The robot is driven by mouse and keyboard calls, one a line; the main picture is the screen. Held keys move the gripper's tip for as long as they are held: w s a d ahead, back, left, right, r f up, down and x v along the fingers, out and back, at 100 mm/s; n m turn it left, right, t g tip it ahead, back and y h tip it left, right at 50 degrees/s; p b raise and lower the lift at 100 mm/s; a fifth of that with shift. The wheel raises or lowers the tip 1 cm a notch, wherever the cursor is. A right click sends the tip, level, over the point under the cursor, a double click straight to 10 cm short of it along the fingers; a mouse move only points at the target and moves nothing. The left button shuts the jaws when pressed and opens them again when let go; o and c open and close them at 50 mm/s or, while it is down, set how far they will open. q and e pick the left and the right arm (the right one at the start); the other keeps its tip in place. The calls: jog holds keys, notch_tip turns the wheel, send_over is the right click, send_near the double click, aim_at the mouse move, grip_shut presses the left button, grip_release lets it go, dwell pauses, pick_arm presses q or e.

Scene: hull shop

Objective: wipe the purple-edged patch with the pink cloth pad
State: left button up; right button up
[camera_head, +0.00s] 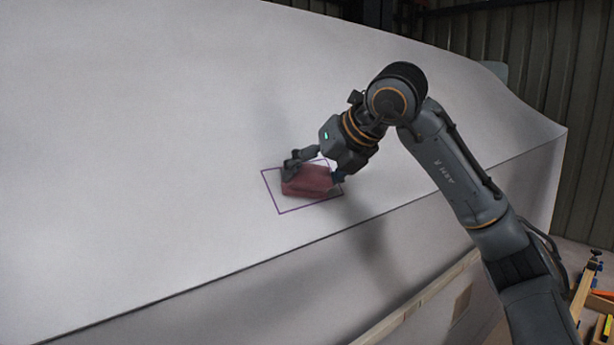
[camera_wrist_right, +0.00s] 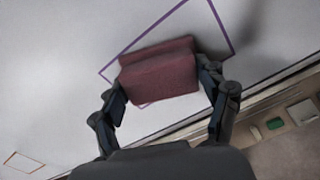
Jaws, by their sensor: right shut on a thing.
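The pink cloth pad (camera_head: 308,181) is a dull reddish block over the purple-edged patch (camera_head: 271,193) on the pale hull surface. My right gripper (camera_head: 314,174) is shut on the pad, with a finger at each end of it. In the right wrist view the pad (camera_wrist_right: 158,74) sits between the two fingers (camera_wrist_right: 163,90). The purple outline (camera_wrist_right: 184,10) runs out beyond the pad there. The pad hides part of the patch. I cannot tell whether the pad touches the surface. My left gripper is in no view.
The pale hull (camera_head: 150,110) fills most of the view and has a lower edge running diagonally. A wooden rail (camera_head: 420,300) runs below it. An orange-edged outline (camera_wrist_right: 22,162) shows in the wrist view. Timber and tools (camera_head: 595,300) lie at the lower right.

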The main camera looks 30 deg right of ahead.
aim_at(269, 193)
jog(key=shift+w+d, duration=0.2)
jog(key=shift+d, duration=2.4)
jog(key=shift+w+d+p, duration=0.15)
jog(key=shift+d+p, duration=0.2)
jog(key=shift+d, duration=1.15)
jog(key=shift+s+a+p, duration=0.2)
jog(key=shift+a+p, duration=0.15)
jog(key=shift+a, duration=2.2)
jog(key=shift+s+a+p, duration=0.2)
jog(key=shift+a+p, duration=0.2)
jog(key=shift+a, duration=2.2)
jog(key=shift+s+a+p, duration=0.2)
jog(key=shift+a+p, duration=0.15)
jog(key=shift+a, duration=2.2)
jog(key=o, duration=0.5)
jog(key=shift+d, duration=0.1)
jog(key=c, duration=0.5)
jog(key=shift+s+r, duration=0.1)
jog(key=shift+r, duration=0.05)
jog(key=shift+s+r, duration=0.25)
jog(key=shift+s, duration=0.1)
